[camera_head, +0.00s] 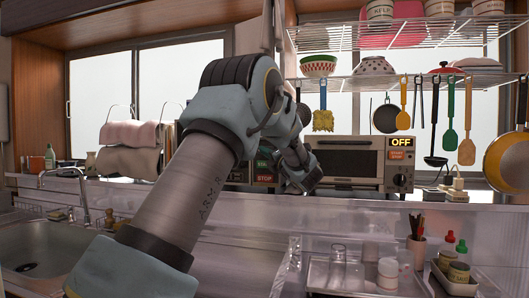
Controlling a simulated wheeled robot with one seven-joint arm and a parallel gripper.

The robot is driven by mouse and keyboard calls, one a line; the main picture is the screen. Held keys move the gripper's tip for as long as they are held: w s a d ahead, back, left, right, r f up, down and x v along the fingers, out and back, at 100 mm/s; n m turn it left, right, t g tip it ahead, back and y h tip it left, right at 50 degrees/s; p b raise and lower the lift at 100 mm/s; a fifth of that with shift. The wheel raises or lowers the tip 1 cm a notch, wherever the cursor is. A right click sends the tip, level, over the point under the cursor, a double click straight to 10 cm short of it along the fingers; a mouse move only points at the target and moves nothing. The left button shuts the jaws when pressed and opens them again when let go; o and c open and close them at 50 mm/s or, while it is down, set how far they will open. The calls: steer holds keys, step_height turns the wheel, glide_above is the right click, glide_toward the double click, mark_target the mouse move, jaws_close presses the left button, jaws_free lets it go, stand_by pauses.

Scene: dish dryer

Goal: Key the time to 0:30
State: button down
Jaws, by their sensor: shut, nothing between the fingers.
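A steel box-shaped appliance (350,181), apparently the dish dryer, stands on the back ledge right of my arm. A black and yellow sign at its upper right reads OFF (401,142), with an orange START STOP label (397,155) below it. A dial (401,180) sits lower on its right side. Left of my wrist, a dark panel with a green label and a red STOP label (264,178) is partly covered by my arm. My gripper (306,184) is shut and empty in front of these panels. Its fingertips are hard to make out. I see no readable time digits.
A sink with a tap (82,200) is at the left. Wire shelves with bowls (318,66) and hanging utensils (403,104) are above the appliance. A cup of pens (416,250) and several small bottles (449,242) stand at the front right.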

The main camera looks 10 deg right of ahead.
steer(key=shift+w+f, duration=0.1)
steer(key=shift+w+d+b, duration=0.15)
steer(key=shift+w+b, duration=0.1)
steer(key=shift+b, duration=0.15)
steer(key=shift+w+d, duration=0.45)
steer(key=shift+w, duration=0.3)
stand_by(0.9)
steer(key=shift+s+a, duration=0.1)
steer(key=shift+s+a+b, duration=0.3)
steer(key=shift+s+b, duration=0.2)
steer(key=shift+b, duration=0.15)
steer(key=shift+s+a+b, duration=0.25)
steer(key=shift+s+b, duration=0.25)
steer(key=shift+b, duration=0.15)
